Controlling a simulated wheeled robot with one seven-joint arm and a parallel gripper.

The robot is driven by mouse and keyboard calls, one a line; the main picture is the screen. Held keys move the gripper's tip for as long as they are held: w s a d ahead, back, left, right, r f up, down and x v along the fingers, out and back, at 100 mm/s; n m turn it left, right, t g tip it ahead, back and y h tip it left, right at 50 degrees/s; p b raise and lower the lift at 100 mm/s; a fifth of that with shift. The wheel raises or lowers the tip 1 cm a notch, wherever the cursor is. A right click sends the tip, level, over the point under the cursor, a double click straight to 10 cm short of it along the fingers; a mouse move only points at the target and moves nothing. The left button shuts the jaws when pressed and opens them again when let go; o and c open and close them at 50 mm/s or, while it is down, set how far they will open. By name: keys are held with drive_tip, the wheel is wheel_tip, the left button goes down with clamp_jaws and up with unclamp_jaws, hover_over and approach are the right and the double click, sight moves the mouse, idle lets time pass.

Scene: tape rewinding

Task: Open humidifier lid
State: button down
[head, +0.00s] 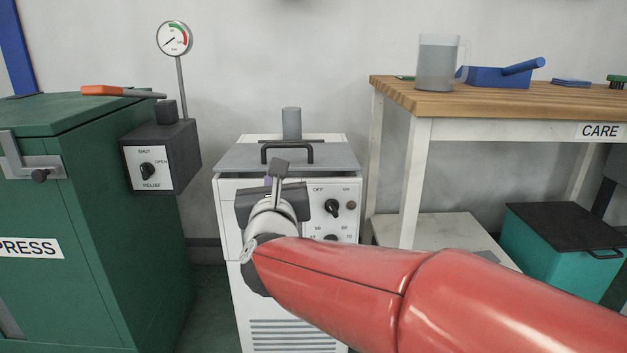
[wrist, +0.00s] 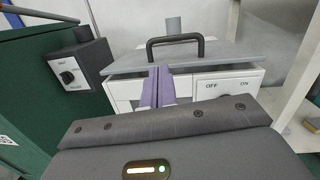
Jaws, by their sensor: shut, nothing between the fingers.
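The humidifier (head: 231,220) is a white cabinet with a front panel of knobs and a vent at the bottom. Its grey lid (head: 340,160) lies flat and closed on top, with a black bar handle (head: 287,146) standing up from it. The lid (wrist: 222,55) and the handle (wrist: 175,40) also show in the wrist view. My gripper (head: 280,165) is in front of the lid, with its fingers pointing toward the handle. In the wrist view the purple-grey fingertips (wrist: 158,75) are shut together and empty, just short of the handle. They look apart from it. My arm covers part of the front panel.
A green press cabinet (head: 150,240) with a relief valve box (head: 162,157) and gauge (head: 174,38) stands at left.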

sight(287, 146)
drive_tip(key=w+d+m+h, duration=0.1)
drive_tip(key=w+m, duration=0.1)
drive_tip(key=w, duration=0.6)
drive_tip(key=shift+w+d+r+h+p, duration=0.2)
drive_tip(key=shift+d+r+h+p, duration=0.1)
drive_tip(key=shift+p, duration=0.05)
drive_tip(key=shift+d+r, duration=0.1)
drive_tip(key=shift+r+p, duration=0.25)
drive_tip(key=shift+p, duration=0.3)
drive_tip(key=shift+w+d+r+p, duration=0.15)
drive_tip(key=shift+r+p, duration=0.15)
drive_tip(key=shift+p, duration=0.15)
